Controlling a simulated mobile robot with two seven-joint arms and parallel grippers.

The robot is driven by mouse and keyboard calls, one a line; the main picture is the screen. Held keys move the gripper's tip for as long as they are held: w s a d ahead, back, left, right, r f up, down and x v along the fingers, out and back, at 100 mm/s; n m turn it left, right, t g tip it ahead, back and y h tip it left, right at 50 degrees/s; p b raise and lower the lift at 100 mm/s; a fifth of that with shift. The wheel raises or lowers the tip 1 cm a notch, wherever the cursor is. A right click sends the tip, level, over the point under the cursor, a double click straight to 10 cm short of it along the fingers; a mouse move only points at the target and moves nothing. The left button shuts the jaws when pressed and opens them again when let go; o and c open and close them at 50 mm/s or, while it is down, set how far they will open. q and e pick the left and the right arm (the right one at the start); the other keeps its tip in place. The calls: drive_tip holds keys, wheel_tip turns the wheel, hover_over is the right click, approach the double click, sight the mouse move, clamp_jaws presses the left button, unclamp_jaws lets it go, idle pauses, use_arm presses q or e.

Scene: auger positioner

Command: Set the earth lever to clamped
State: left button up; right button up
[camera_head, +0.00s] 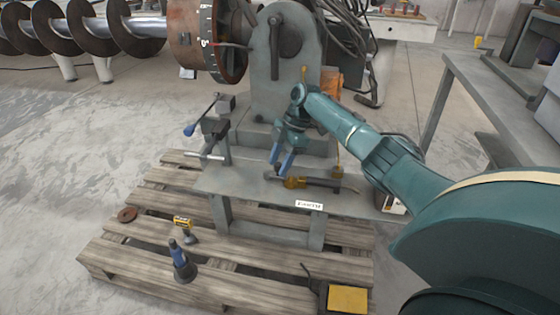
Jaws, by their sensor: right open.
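The earth lever (315,182) lies low along the grey bench plate (245,183), just behind a small white label (309,205) that seems to read EARTH. It is a dark bar with a yellow-orange grip at its left end. My right gripper (280,166) points down just above and slightly left of that grip. Its blue fingers are apart, with nothing between them. I cannot tell whether a fingertip touches the grip. My left gripper is not in view.
A clamp with a blue-tipped handle (190,130) stands left on the bench. A grey upright stand (290,65) rises behind my gripper. The wooden pallet (140,260) below holds a blue tool (181,262) and a yellow box (347,299). A table (480,100) stands right.

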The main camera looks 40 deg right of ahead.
drive_tip(key=shift+r, duration=0.1)
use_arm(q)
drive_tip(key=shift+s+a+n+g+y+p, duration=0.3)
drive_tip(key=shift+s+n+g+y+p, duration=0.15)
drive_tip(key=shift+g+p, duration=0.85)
use_arm(e)
drive_tip(key=v, duration=1.3)
